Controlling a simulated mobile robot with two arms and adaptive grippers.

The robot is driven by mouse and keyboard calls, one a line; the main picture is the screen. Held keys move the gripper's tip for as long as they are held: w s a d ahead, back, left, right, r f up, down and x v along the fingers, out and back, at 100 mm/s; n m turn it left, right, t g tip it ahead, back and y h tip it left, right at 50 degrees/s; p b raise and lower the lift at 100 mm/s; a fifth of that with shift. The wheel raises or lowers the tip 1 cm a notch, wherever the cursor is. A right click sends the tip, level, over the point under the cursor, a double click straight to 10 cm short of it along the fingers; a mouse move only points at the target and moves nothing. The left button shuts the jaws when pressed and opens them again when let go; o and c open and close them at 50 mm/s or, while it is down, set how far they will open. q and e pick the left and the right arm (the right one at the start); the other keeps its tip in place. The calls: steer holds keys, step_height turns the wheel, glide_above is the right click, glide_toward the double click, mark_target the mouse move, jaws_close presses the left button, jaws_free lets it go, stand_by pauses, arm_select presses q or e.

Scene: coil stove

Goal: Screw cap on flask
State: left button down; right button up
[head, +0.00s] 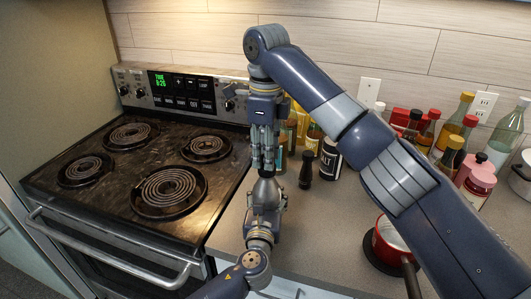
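The grey metal flask (266,192) stands upright at the counter's left part, beside the stove. My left gripper (265,207) comes up from below with its fingers around the flask's body. My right gripper (265,168) points straight down over the flask, its fingers close together at the flask's narrow top. The cap cannot be made out; the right fingers cover the flask's mouth. Whether the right fingers are closed on a cap is too small to tell.
The coil stove (112,237) is at left. A dark pepper mill (306,170) and a salt container (331,158) stand right of the flask. A red pot (391,240) sits at the right front. Several bottles (456,122) line the back right. Counter between is clear.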

mark_target(267, 198)
steer(key=shift+s, duration=0.1)
arm_select(q)
steer(key=shift+w+a, duration=0.1)
arm_select(e)
step_height(267, 198, up, 12)
stand_by(0.7)
arm_select(q)
steer(key=c, duration=0.5)
jaws_free()
steer(key=s, duration=0.4)
steer(key=s+a, duration=0.1)
steer(key=s, duration=0.7)
steer(key=shift+a, duration=0.3)
